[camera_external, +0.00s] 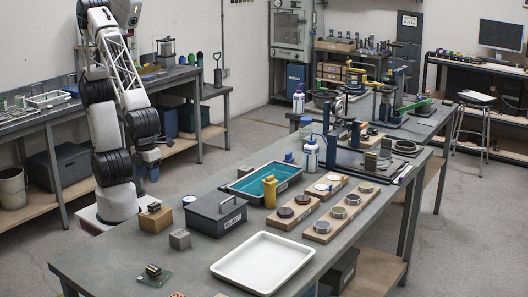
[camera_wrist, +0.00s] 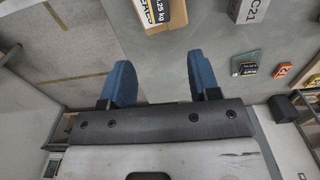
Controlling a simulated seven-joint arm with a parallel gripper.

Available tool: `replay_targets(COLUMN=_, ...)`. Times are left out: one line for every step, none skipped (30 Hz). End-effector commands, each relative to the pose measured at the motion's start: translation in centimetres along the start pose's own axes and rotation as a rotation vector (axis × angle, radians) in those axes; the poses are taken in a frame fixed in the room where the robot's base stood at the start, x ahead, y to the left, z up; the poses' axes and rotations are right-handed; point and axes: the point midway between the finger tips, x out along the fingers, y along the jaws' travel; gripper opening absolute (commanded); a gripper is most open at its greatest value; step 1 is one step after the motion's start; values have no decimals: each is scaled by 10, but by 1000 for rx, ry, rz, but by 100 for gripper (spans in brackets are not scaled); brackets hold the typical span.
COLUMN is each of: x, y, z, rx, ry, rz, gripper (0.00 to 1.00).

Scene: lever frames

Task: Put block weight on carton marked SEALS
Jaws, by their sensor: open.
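My gripper (camera_external: 151,170) hangs high above the left end of the table; its blue fingers are apart and empty in the wrist view (camera_wrist: 160,78). A small brown carton (camera_external: 156,220) stands below it, with a small dark and pale item on top. In the wrist view the carton (camera_wrist: 178,27) is cut off by the top edge, and its lettering is only partly readable. SEALS is not clearly legible.
A grey cube (camera_external: 180,239) stands right of the carton, beside a dark lidded box (camera_external: 216,214). A white tray (camera_external: 262,262), a teal-filled tray (camera_external: 250,188) and boards with round pieces (camera_external: 338,218) lie farther right. Orange tags (camera_wrist: 284,70) lie near the green plate.

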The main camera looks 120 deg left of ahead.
Motion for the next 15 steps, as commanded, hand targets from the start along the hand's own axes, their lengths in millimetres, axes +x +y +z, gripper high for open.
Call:
replay_targets(x=-1, y=1, z=2, rx=-9, ry=1, rz=-2, gripper=56)
replay_targets(x=-2, y=1, z=3, rx=-17, ry=1, rz=-3, gripper=56)
replay_targets(x=-3, y=2, z=5, rx=-34, ry=2, rz=-6, gripper=56)
replay_targets(x=-4, y=3, z=8, rx=-52, ry=4, rz=-8, gripper=56)
replay_targets(x=-6, y=5, z=10, rx=-72, ry=5, rz=-11, gripper=56)
replay_targets(x=-9, y=7, z=15, rx=-107, ry=7, rz=-16, gripper=56)
replay_targets(x=-11, y=9, z=19, rx=-136, ry=9, rz=-21, gripper=56)
replay_targets(x=-14, y=11, z=23, rx=-170, ry=12, rz=-26, gripper=56)
replay_targets(x=-17, y=15, z=30, rx=-223, ry=16, rz=-33, gripper=56)
replay_targets(x=-20, y=18, z=35, rx=-266, ry=19, rz=-39, gripper=56)
replay_targets(x=-24, y=21, z=40, rx=-312, ry=23, rz=-46, gripper=56)
replay_targets(x=-27, y=26, z=49, rx=-379, ry=29, rz=-54, gripper=56)
replay_targets(x=-30, y=31, z=55, rx=-433, ry=33, rz=-60, gripper=56)
replay_targets(x=-34, y=35, z=61, rx=-489, ry=39, rz=-69, gripper=56)
replay_targets(x=-38, y=42, z=70, rx=-567, ry=47, rz=-77, gripper=56)
